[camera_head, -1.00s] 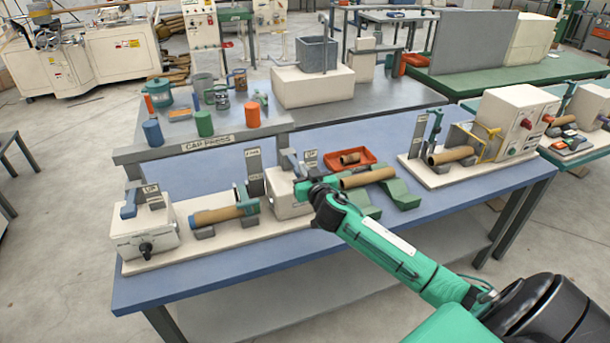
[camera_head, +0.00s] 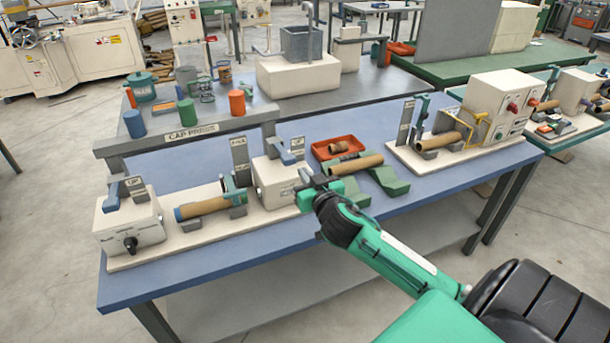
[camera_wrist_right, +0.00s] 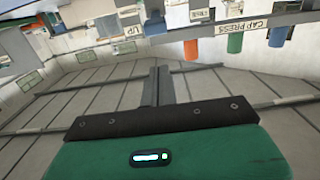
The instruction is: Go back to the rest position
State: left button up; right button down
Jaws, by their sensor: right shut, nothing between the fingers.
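My right gripper (camera_head: 312,185) is in front of the white box (camera_head: 275,180) at the middle of the blue table (camera_head: 235,245). In the right wrist view its two fingers (camera_wrist_right: 158,85) are together with nothing between them. A brown tube (camera_head: 203,207) lies on the winder at the left. Another brown tube (camera_head: 357,164) lies on the green cradle (camera_head: 388,180) just beyond the gripper. In the head view the gripper overlaps the cradle's near left part, and I cannot tell whether they touch. My left gripper is not in view.
A red tray (camera_head: 340,141) with a short tube piece sits behind the cradle. A cap press (camera_head: 190,134) with coloured cylinders stands at the back left. A white machine (camera_head: 500,105) with a tube stands at the right. The table's front strip is clear.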

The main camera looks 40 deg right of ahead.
dwell(0.6)
jog(key=s+a+f+g+y, duration=0.1)
jog(key=s+a+f+g, duration=0.25)
jog(key=s+f, duration=0.35)
jog(key=s+a+f+g, duration=0.3)
jog(key=s+a+f, duration=0.1)
jog(key=s+f, duration=0.25)
jog(key=s+a+f+n+g+y, duration=0.25)
jog(key=s+a, duration=0.25)
jog(key=s, duration=0.3)
jog(key=s+a+f+n+g+y, duration=0.1)
jog(key=s+a+f+n+g, duration=0.25)
jog(key=s, duration=0.55)
notch_tip(320, 180, down, 31)
jog(key=s+a+m+g, duration=0.1)
jog(key=g, duration=0.1)
jog(key=s+d+f+g, duration=0.1)
jog(key=s+d+f, duration=0.2)
jog(key=s+f, duration=1.5)
jog(key=shift+s+f, duration=0.4)
jog(key=shift+f, duration=0.15)
jog(key=shift+d+g+h, duration=0.1)
jog(key=shift+g+h, duration=0.15)
